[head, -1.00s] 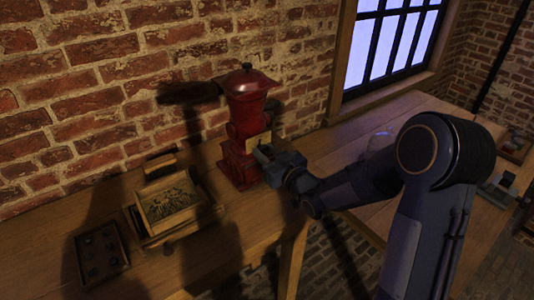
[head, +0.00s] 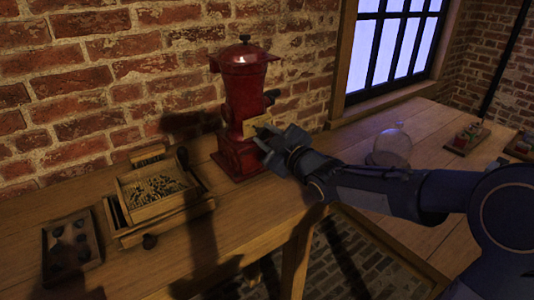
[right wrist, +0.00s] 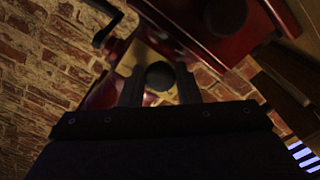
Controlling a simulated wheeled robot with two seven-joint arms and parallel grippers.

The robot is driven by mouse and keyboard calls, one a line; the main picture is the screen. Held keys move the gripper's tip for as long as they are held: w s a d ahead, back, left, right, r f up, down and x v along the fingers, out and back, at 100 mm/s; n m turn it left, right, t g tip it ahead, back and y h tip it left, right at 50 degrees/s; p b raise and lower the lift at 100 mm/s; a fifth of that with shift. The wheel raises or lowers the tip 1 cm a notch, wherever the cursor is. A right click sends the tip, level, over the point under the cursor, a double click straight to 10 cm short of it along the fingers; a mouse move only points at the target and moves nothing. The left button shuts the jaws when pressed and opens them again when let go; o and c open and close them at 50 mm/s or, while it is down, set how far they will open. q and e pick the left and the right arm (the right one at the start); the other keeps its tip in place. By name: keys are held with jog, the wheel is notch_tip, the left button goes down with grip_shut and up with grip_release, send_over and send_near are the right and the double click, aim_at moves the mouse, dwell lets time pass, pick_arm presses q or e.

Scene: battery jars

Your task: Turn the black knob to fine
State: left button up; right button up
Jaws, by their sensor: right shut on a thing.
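The red machine (head: 243,95) stands upright against the brick wall, with a brass plate (head: 256,126) on its front. My right gripper (head: 264,142) is at the machine's front, just below the plate. In the right wrist view the round black knob (right wrist: 160,75) sits between the two fingers of the right gripper (right wrist: 160,88), which is shut on it. The brass plate shows behind the knob. Any marks on the plate are too small and dark to read. The knob is hidden by the gripper in the head view. My left gripper is not in view.
A wooden box (head: 158,191) of small pieces lies left of the machine, with a dark tray (head: 70,247) further left. A glass globe (head: 393,147) stands behind my right forearm. A small tray (head: 467,140) sits at the far right. The bench front is mostly clear.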

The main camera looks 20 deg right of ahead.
jog(key=n+b, duration=0.3)
jog(key=shift+f, duration=0.15)
jog(key=shift+n+b, duration=0.4)
jog(key=shift+b, duration=0.15)
jog(key=o, duration=0.9)
jog(key=shift+o, duration=0.2)
jog(key=shift+s, duration=0.1)
jog(key=v, duration=0.7)
jog(key=shift+s+d, duration=0.15)
jog(key=shift+s, duration=0.15)
